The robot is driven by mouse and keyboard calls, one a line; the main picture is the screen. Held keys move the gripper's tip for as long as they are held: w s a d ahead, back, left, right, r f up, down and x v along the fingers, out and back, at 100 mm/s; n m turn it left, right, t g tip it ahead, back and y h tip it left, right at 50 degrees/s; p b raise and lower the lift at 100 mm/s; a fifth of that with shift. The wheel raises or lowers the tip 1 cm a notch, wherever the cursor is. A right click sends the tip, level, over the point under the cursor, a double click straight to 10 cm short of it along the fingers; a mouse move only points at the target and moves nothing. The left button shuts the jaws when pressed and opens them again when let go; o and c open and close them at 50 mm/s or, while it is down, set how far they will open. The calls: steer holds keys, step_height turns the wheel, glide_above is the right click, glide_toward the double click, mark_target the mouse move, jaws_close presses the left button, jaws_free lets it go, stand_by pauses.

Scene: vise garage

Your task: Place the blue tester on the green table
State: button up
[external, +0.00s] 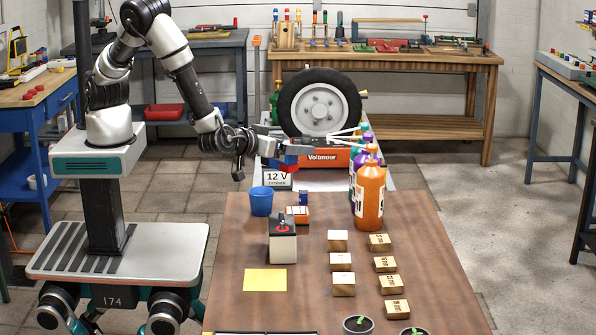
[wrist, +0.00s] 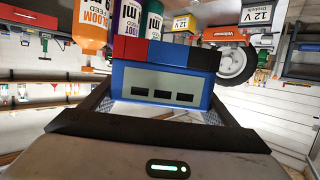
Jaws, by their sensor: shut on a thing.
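The blue tester (wrist: 180,75), a blue box with a pale panel, dark slots and a red-and-black end, is between the fingers of my gripper (wrist: 163,92) in the wrist view. In the external view my gripper (external: 287,155) is shut on the small blue-and-red tester (external: 291,160). It holds the tester in the air near the far end of the brown table, in front of the red Voltmoor box. The fingers partly hide the tester there. I cannot pick out a clearly green table.
The brown table (external: 225,300) bears a blue cup (external: 261,201), a grey battery-like block (external: 283,240), a yellow sheet (external: 265,280), several small boxes and bottles (external: 369,195). A tire (external: 318,103) stands behind. Workbenches line the back, left and right. Floor at right is free.

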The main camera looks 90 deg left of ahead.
steer(key=w+d+f+m+t+h+b, duration=0.1)
steer(key=w+d+f+m+h+b, duration=0.3)
steer(key=d, duration=0.7)
steer(key=w+d+f+m+t+h+b, duration=0.1)
steer(key=w+d+m+t+h+b, duration=0.15)
steer(key=d+b, duration=0.6)
steer(key=w+d+f+m+t+h+b, duration=0.1)
steer(key=w+d+f+m+h+b, duration=0.2)
steer(key=d, duration=1.1)
steer(key=shift+n+h, duration=0.25)
steer(key=shift+h, duration=0.2)
step_height(320, 180, down, 5)
steer(key=shift+w+d+f+b, duration=0.1)
steer(key=shift+w+d+b, duration=0.05)
steer(key=shift+b, duration=0.45)
steer(key=shift+f+b, duration=0.55)
steer(key=shift+f, duration=1.5)
steer(key=shift+f, duration=0.15)
steer(key=o, duration=1.3)
